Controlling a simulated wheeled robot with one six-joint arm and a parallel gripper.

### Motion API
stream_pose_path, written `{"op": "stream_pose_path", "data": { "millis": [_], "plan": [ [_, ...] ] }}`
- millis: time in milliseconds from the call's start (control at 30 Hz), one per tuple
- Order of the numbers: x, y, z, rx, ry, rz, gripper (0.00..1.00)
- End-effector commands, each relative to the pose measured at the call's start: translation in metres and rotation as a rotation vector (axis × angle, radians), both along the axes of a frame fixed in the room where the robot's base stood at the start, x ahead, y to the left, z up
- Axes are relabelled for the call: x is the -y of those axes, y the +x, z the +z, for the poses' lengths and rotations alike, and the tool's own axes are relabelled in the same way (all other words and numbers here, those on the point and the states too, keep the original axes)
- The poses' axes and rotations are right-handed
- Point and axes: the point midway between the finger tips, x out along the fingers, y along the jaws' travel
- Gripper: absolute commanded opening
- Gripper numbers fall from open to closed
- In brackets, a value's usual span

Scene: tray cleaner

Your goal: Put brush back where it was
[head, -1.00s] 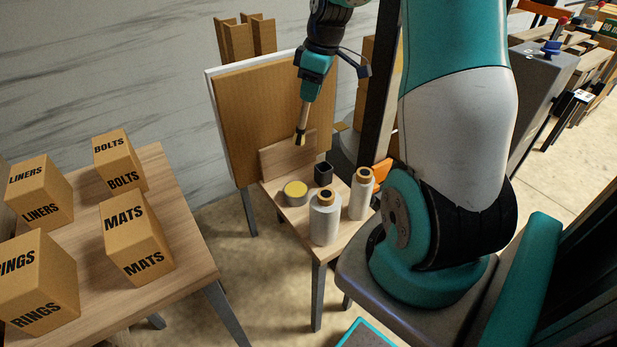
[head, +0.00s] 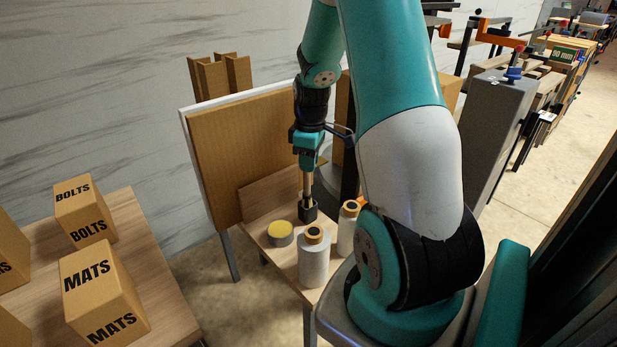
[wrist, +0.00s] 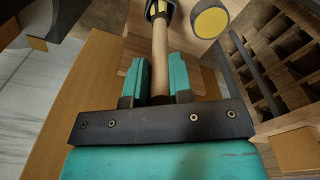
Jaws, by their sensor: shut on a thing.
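My gripper (head: 307,168) is shut on the brush (head: 307,186) by its pale wooden handle. The brush hangs upright, bristle end down. Its lower end meets the mouth of the small black cup (head: 308,212) on the small wooden table, and the bristles are largely hidden there in the head view. It seems to be in the cup, but how deep I cannot tell. In the wrist view the brush handle (wrist: 159,50) runs between both teal fingers (wrist: 160,78) towards the cup area at the top edge.
A yellow-topped round tin (head: 280,233) stands left of the cup. Two pale bottles, one in front (head: 314,262) and one at right (head: 347,232), stand close by. A brown panel (head: 240,145) rises behind the small table. A table with boxes (head: 88,210) is at left.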

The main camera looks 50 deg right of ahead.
Motion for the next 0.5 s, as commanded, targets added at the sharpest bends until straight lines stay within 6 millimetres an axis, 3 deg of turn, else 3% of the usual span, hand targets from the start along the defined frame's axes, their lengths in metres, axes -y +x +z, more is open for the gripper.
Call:
{"op": "stream_pose_path", "data": {
  "millis": [300, 500],
  "plan": [
    [-0.001, 0.0, -0.041, -0.003, 0.002, 0.002, 0.0],
    [-0.001, 0.0, -0.044, 0.0, 0.001, 0.001, 0.0]
  ]
}}
